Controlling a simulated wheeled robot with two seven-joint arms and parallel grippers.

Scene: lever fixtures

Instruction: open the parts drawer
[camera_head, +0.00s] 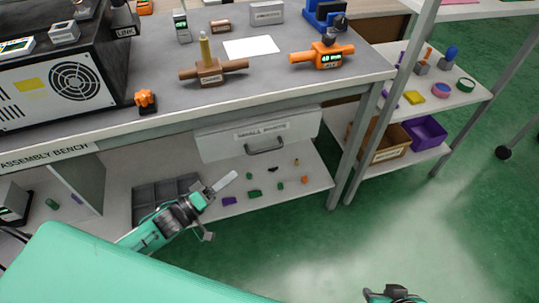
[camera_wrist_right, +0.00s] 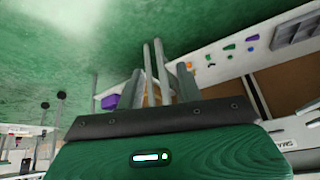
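The parts drawer (camera_head: 225,143) is a pale front labelled small parts, under the bench top. It looks shut or nearly so; I cannot tell if there is a small gap. Its grey bar handle (camera_head: 265,148) is on the front. My left gripper (camera_head: 218,208) is below and left of the handle, apart from it, fingers spread and empty, over the lower shelf. My right gripper (camera_head: 393,294) is only partly in view at the bottom edge of the head view. In the right wrist view its fingers (camera_wrist_right: 160,72) stand apart with nothing held between them.
The lower shelf (camera_head: 315,180) carries a grey divided tray (camera_head: 146,198) and several small coloured parts. Bench legs (camera_head: 358,135) stand right of the drawer. A side rack holds a cardboard bin (camera_head: 385,146) and a purple bin (camera_head: 428,134). Green floor in front is clear.

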